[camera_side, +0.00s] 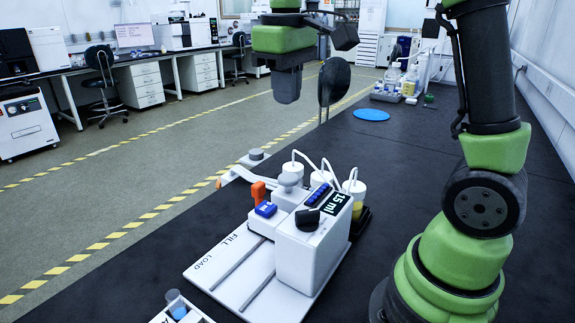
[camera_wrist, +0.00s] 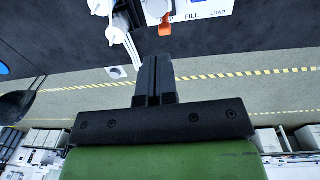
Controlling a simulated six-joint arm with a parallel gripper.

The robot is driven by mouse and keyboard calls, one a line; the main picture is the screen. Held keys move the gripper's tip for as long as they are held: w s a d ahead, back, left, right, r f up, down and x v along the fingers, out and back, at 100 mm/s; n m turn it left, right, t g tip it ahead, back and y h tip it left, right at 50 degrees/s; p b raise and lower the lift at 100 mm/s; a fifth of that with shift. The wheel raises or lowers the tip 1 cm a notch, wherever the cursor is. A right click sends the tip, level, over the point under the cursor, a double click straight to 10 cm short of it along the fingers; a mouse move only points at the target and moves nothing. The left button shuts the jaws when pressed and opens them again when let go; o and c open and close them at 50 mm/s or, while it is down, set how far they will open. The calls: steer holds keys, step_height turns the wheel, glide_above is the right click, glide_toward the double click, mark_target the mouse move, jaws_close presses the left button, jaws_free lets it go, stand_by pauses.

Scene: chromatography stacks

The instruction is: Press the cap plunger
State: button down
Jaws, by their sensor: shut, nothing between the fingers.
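A white machine (camera_side: 305,255) marked "15 ml" stands on the black bench, with a grey round knob (camera_side: 290,180) on its top and a black knob (camera_side: 307,219) at its front. A small grey round cap (camera_side: 256,154) on a white base sits behind it near the bench edge; it also shows in the wrist view (camera_wrist: 121,72). I cannot tell which of these is the cap plunger. My gripper (camera_side: 287,101) is shut and empty, raised well above the machine and touching nothing. Its closed fingers (camera_wrist: 154,60) point toward the machine side in the wrist view.
White-capped bottles with tubes (camera_side: 354,188) stand behind the machine. An orange lever (camera_side: 258,191) and a blue block (camera_side: 266,209) are on its left. A tube rack (camera_side: 178,306) is at the front. A blue disc (camera_side: 371,115) lies farther back on clear bench.

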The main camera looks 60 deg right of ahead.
mark_target(288, 178)
steer(key=shift+w+d+f, duration=0.15)
steer(key=shift+w, duration=0.1)
steer(key=shift+f, duration=0.1)
steer(key=f, duration=1.3)
steer(key=shift+d+f, duration=0.4)
steer(key=shift+f, duration=1.05)
step_height(288, 178, up, 14)
steer(key=shift+a+r, duration=0.25)
steer(key=shift+a, duration=0.15)
